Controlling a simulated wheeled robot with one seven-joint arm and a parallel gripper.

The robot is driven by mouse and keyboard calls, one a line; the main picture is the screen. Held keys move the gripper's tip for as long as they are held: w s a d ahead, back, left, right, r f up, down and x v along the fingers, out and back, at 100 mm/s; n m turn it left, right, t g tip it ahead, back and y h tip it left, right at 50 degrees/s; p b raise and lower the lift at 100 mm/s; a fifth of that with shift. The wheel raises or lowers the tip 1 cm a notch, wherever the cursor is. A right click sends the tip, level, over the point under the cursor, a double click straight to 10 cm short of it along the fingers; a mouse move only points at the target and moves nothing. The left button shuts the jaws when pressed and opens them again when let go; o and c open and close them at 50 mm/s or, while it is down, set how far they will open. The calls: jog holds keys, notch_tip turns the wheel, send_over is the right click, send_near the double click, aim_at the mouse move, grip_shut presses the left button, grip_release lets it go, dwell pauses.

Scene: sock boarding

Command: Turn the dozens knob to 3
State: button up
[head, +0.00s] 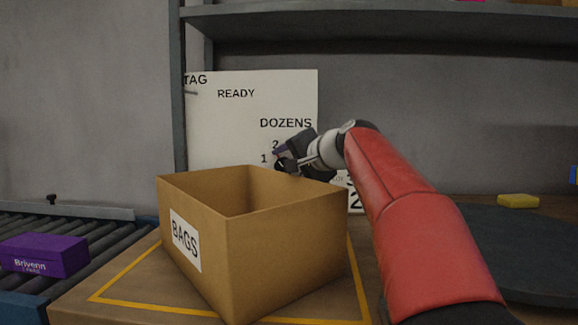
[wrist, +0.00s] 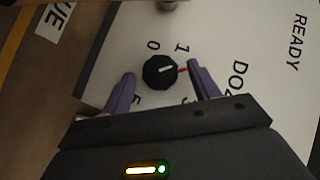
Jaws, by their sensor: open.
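The dozens knob (wrist: 160,72) is black and round, on a white panel (head: 215,125) lettered DOZENS. In the wrist view its white pointer line aims right and slightly up, toward a short red mark (wrist: 183,69). My gripper (wrist: 161,70) is open, with one purple finger on each side of the knob and a visible gap to each. In the head view my gripper (head: 284,160) is at the panel and hides the knob.
An open cardboard box labelled BAGS (head: 285,245) stands in front of the panel, just below my gripper. A purple box (head: 45,255) lies on a roller conveyor (head: 105,232) at left. A yellow block (head: 518,201) lies at right. A shelf (head: 400,22) runs above.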

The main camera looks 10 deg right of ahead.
jog(key=v, duration=0.7)
jog(key=shift+s+d, duration=0.15)
jog(key=shift+s, duration=0.1)
jog(key=shift+r, duration=0.15)
